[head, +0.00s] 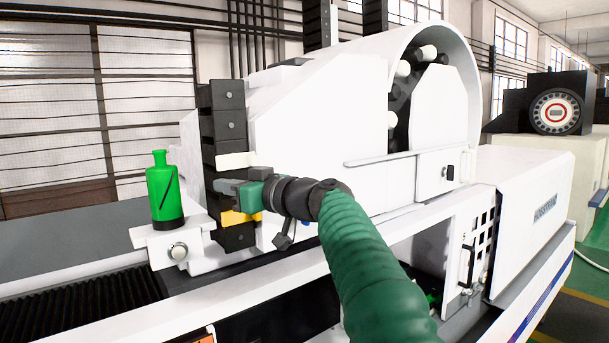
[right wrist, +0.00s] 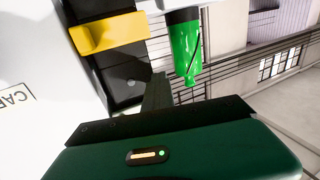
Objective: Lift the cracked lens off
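A green bottle-shaped piece (head: 164,190) stands upright on a white bracket (head: 150,242) at the left end of the machine. In the right wrist view, this green piece (right wrist: 185,52) has a thin dark line across its side, like a crack. No other lens can be made out. My right gripper (head: 226,187) points left, in front of the black column and to the right of the green piece, apart from it. Its finger area also shows in the right wrist view (right wrist: 158,90), but finger spacing is unclear. I see nothing held. My left gripper is out of view.
A black column (head: 223,125) with a yellow block (head: 238,218) stands close behind my right gripper. The white machine housing (head: 310,110) fills the middle. Open space lies above the green piece.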

